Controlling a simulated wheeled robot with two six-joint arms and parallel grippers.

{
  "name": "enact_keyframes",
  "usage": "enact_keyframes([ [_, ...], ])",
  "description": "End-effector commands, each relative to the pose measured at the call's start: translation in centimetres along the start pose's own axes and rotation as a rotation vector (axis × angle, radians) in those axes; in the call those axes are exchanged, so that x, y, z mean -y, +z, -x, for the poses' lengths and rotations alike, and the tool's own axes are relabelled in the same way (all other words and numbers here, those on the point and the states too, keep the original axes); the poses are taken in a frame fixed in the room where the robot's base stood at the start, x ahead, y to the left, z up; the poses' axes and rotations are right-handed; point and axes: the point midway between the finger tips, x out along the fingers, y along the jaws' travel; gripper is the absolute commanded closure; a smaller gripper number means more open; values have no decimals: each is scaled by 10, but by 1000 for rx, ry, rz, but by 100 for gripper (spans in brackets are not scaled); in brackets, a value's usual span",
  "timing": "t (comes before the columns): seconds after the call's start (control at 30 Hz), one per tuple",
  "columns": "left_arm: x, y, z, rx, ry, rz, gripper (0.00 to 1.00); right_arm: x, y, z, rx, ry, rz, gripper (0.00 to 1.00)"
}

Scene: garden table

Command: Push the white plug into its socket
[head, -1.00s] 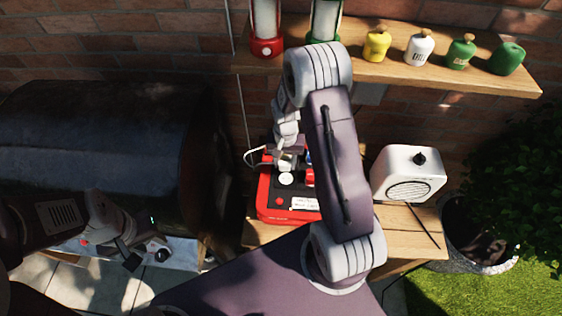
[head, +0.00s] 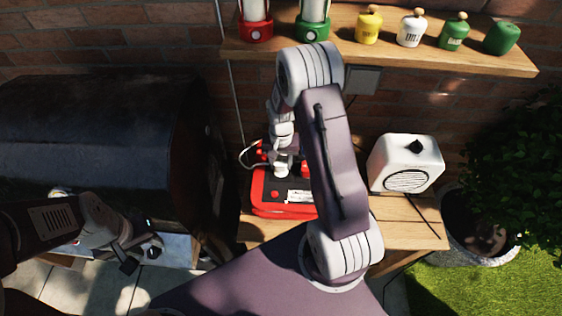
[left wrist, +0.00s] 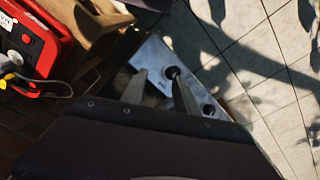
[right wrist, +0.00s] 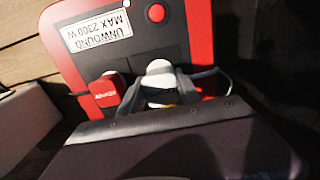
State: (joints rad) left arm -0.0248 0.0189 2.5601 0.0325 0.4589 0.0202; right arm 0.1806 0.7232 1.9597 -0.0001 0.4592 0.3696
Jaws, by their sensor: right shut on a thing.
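The white plug (right wrist: 158,92) is between the fingers of my right gripper (right wrist: 158,97), which is shut on it. In the head view the right gripper (head: 283,157) is over the red-and-black socket box (head: 285,211), partly behind my own arm. The plug is at the box's dark top panel, with a white round part (right wrist: 159,67) showing just beyond the fingers. Its socket is hidden, and I cannot tell how deep the plug sits. My left gripper (left wrist: 160,88) has its fingers apart and is empty, far left of the box (left wrist: 35,45).
A red plug-like block (right wrist: 104,92) is beside the white plug. A white cable (head: 243,158) loops left of the box. A white radio-like box (head: 405,165) stands to the right. A shelf (head: 380,53) with lanterns and small bottles runs above. A dark barrel-shaped grill (head: 95,135) fills the left.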

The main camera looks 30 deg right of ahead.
Motion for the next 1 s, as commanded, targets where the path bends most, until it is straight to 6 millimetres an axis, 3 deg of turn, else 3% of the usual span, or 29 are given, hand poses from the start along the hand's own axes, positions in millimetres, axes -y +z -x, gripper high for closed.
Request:
enact_keyframes([
  [0.03, 0, 1, -9, 0, 0, 0, 64, 0, 0, -9, 0, 0, 0, 96],
  [0.2, 0, 2, -15, 0, 0, 0, 64, 0, 0, -17, -1, 0, 0, 96],
  [1.0, 0, 1, -11, 0, 0, 0, 64, 0, 0, -15, 0, 0, 0, 96],
])
